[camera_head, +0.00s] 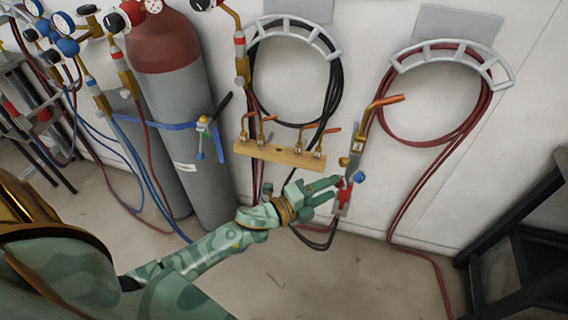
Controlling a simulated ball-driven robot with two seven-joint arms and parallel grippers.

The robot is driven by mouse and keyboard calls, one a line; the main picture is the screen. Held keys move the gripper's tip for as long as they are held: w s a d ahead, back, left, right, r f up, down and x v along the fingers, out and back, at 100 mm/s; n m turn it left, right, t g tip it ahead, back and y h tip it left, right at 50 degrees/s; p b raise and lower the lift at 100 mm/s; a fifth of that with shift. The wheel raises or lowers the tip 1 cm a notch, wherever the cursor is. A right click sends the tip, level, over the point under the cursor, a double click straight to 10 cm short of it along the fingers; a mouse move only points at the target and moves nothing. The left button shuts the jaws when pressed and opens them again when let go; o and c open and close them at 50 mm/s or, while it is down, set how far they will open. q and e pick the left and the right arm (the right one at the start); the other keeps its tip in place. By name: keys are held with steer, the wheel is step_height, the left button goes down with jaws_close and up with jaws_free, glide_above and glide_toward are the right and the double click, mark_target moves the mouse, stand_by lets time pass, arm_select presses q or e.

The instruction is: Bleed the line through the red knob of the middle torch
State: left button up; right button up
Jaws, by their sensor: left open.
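My left gripper (326,189) reaches in from the lower left and is open. Its fingertips are at the red knob (340,184) on the near end of a torch; I cannot tell whether they touch it. The torch has a brass body (357,147), a copper tip (386,102) pointing up to the right, and a blue knob (361,178) to the right of the red one. The fingers partly hide the red knob. I cannot tell from this view whether this is the middle torch. My right gripper is not in view.
A wooden rack (280,153) with several copper tips is on the wall above my left wrist. Coiled red hose (384,118) and black hose (337,85) hang from wall brackets. Tall grey gas cylinders (203,165) stand left. A dark frame (520,240) stands at right.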

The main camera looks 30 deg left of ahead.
arm_select(q)
steer(key=v, duration=1.5)
steer(key=shift+d, duration=0.1)
